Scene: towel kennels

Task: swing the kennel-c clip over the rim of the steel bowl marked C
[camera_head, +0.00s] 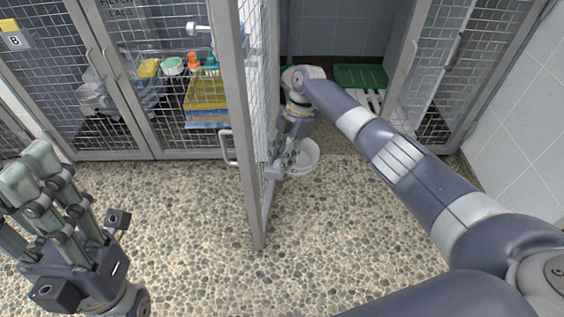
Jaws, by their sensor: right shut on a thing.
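The pale steel bowl (304,157) sits at the inner side of the open kennel door in the middle of the head view. Its marking cannot be read. My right gripper (287,160) is at the bowl's left side, close to the door mesh. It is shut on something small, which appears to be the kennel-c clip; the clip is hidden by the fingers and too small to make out. I cannot tell whether the clip is over the rim. My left gripper (32,172) is open and empty at the lower left, fingers up, well away from the bowl.
The open mesh door (246,130) stands edge-on just left of my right gripper. Closed kennel B doors (110,95) are on the left, with a yellow basket (203,98) behind mesh. A green mat (361,76) lies inside the open kennel. The pebbled floor (200,235) is clear.

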